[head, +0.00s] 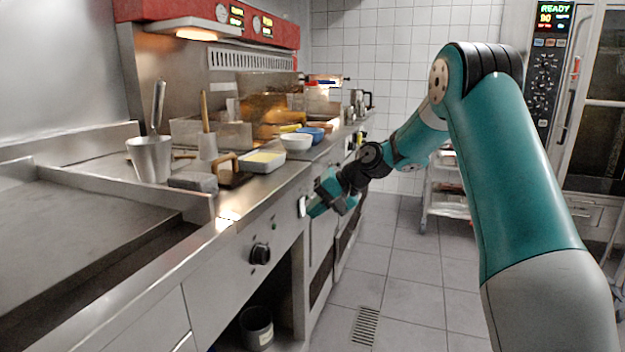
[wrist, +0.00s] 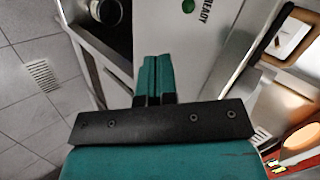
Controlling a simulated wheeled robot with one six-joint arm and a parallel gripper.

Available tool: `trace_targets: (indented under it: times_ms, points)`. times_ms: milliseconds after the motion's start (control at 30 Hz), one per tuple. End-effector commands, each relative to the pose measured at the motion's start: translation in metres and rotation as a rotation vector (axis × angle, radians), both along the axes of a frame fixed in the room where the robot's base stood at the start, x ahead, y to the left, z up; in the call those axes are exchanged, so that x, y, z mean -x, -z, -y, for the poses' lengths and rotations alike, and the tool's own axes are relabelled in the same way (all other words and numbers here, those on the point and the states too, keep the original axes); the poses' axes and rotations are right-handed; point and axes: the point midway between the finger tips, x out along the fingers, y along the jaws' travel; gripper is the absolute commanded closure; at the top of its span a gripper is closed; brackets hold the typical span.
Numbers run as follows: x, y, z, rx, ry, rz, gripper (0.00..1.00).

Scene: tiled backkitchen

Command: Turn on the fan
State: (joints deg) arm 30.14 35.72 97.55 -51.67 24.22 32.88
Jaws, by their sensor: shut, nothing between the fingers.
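My gripper (head: 314,208) is shut and empty, low at the front panel of the steel counter (head: 240,270). In the wrist view its two teal fingers (wrist: 153,60) lie together and point at the pale panel. A round green button or light (wrist: 188,6) with the word READY beside it sits on that panel, above and right of the fingertips and apart from them in the picture. In the head view a small pale fitting (head: 302,207) shows at the fingertips; I cannot tell whether they touch it. No fan is clearly recognisable; a red-topped hood (head: 215,12) hangs above the counter.
A black knob (head: 260,253) protrudes from the panel left of my gripper. The counter holds a metal pot (head: 150,160), a white bowl (head: 296,142) and a tray (head: 262,162). A wire rack (head: 447,195) and an oven (head: 600,110) stand behind. The tiled floor (head: 390,270) is clear.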

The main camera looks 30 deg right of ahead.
Motion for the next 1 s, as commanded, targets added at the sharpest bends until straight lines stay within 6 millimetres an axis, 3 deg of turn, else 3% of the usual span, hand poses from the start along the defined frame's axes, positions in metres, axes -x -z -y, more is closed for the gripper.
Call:
trace_targets:
  times_ms: [33, 100, 200, 300, 767, 1000]
  points:
    - [-0.009, -0.011, 0.038, -0.046, 0.083, -0.004, 1.0]
    - [-0.016, -0.008, 0.078, -0.102, 0.171, 0.001, 1.0]
    - [-0.019, -0.003, 0.115, -0.157, 0.254, 0.008, 1.0]
    - [-0.018, 0.001, 0.135, -0.186, 0.298, 0.013, 1.0]
    - [-0.022, 0.008, 0.136, -0.193, 0.305, 0.014, 1.0]
    - [-0.046, 0.03, 0.115, -0.192, 0.303, 0.012, 1.0]
